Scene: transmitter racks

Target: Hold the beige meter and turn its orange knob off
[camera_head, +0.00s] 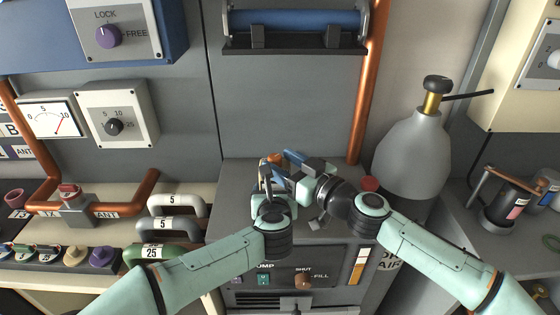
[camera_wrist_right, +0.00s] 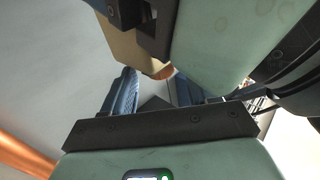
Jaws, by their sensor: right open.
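The beige meter (camera_wrist_right: 128,48) shows in part at the top of the right wrist view, against a dark finger and the green body of my left gripper (camera_head: 267,176). My left gripper appears shut on it. Its orange knob (camera_wrist_right: 161,72) shows at the meter's lower end; an orange-brown bit (camera_head: 274,158) shows by the grippers in the head view. My right gripper (camera_head: 289,170) is open and close beside the left one. Its two blue fingers (camera_wrist_right: 154,92) stand apart, with the knob just beyond the gap between them. The meter's face is hidden.
A grey cabinet (camera_head: 235,190) with switches lies below both grippers. A blue roller (camera_head: 295,20) is on the wall above. A copper pipe (camera_head: 368,90) and a pale flask (camera_head: 412,150) stand to the right. Grey handles (camera_head: 172,228) are at the left.

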